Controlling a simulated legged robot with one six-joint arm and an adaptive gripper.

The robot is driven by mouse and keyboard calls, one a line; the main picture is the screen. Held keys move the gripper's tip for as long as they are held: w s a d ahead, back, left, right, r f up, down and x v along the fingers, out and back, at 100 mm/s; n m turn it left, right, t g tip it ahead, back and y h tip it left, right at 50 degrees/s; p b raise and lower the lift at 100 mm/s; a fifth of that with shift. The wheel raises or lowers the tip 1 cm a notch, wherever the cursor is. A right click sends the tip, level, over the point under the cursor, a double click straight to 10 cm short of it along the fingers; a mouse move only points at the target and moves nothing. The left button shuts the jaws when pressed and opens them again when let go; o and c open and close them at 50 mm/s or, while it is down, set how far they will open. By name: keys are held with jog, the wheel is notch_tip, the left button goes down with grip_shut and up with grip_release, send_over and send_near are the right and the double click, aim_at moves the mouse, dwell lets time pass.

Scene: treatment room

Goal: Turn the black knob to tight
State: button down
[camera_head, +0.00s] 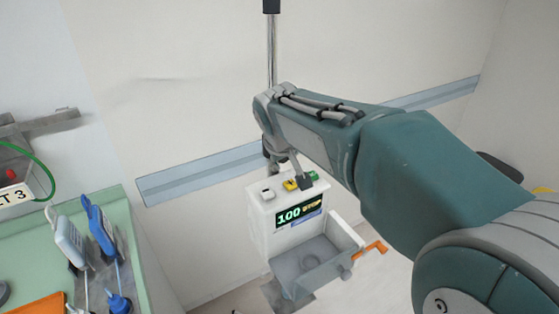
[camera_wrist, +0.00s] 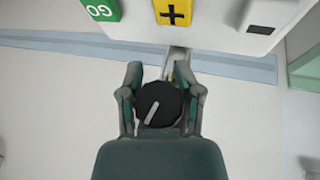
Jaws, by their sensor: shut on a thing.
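The black knob (camera_wrist: 158,104) is round, with a pale pointer line slanting from its middle down to the left in the wrist view. My gripper (camera_wrist: 158,75) has a finger on each side of the knob and is shut on it. The knob sits on a metal pole, which shows just behind it (camera_wrist: 178,60). In the head view my arm reaches in from the right to the pole (camera_head: 271,55), above a white box with a screen (camera_head: 288,215). I cannot make out the knob there. No marking for tight is visible.
A blue wall rail (camera_head: 195,175) runs behind.

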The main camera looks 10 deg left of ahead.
jog(key=shift+w+d+r+n+t+h, duration=0.1)
jog(key=shift+n+t+h, duration=0.05)
jog(key=shift+t+h, duration=0.2)
jog(key=shift+d+r+n+t+h, duration=0.1)
jog(key=shift+n+t+h, duration=0.05)
jog(key=shift+t+h, duration=0.2)
jog(key=shift+a+r, duration=0.1)
jog(key=c, duration=0.5)
grip_release()
jog(key=shift+a, duration=0.1)
jog(key=v, duration=1.1)
jog(key=shift+s+a+r, duration=0.15)
jog(key=shift+s+a, duration=0.1)
jog(key=shift+s, duration=0.15)
